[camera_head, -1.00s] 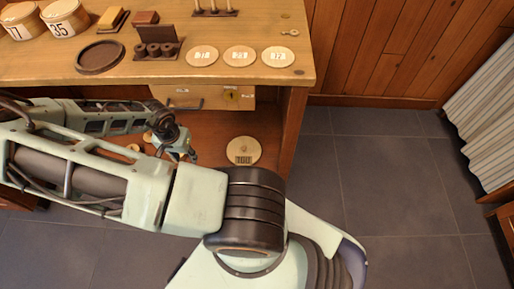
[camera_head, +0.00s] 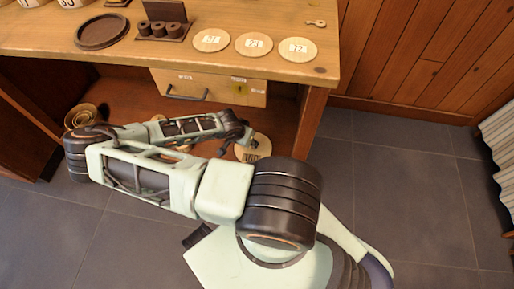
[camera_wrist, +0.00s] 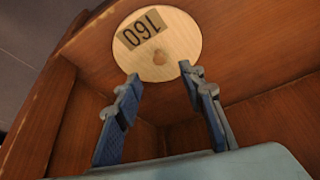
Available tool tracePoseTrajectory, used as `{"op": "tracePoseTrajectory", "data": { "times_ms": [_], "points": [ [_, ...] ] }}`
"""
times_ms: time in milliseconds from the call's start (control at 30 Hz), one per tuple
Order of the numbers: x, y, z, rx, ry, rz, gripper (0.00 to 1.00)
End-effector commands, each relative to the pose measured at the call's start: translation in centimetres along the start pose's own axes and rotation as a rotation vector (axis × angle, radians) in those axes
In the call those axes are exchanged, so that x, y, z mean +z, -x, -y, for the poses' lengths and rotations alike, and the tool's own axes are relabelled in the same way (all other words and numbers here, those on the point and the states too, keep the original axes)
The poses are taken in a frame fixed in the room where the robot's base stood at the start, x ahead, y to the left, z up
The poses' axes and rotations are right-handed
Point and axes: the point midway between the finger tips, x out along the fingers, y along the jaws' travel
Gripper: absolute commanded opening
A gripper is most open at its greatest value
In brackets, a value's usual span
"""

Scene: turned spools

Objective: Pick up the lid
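A round pale wooden lid with a small knob and a dark label reading 160 shows at the top of the wrist view (camera_wrist: 185,35). In the head view the lid (camera_head: 262,139) lies on the lower shelf under the counter, partly hidden by my arm. My gripper (camera_wrist: 160,76) is open, its two blue fingers apart and nothing between them. The fingers point toward the lid's knob, and their tips appear near the lid's edge. In the head view my gripper (camera_head: 240,137) is beside the lid; its fingers are hard to make out there.
The counter (camera_head: 225,72) overhangs the shelf, with a drawer (camera_head: 208,87) below it. Three numbered discs (camera_head: 254,44), a dark round tray (camera_head: 103,31) and a spool rack (camera_head: 163,28) stand on top. Nested bowls (camera_head: 84,115) sit at the shelf's left. The shelf's side wall (camera_wrist: 40,125) is close.

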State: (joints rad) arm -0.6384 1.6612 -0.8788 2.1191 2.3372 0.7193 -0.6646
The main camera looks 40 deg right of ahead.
Motion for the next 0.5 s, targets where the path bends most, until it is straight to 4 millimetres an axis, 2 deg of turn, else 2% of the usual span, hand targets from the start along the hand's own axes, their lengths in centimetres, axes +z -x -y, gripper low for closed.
{"op": "tracePoseTrajectory", "data": {
  "times_ms": [33, 200, 500],
  "points": [
    [0.1, -1.3, -0.1, 0.002, 0.000, 0.000, 0.37],
    [0.1, -3.6, -0.1, 0.002, 0.000, 0.001, 0.37],
    [0.1, -5.8, -0.2, 0.002, 0.000, 0.002, 0.37]
  ]
}}
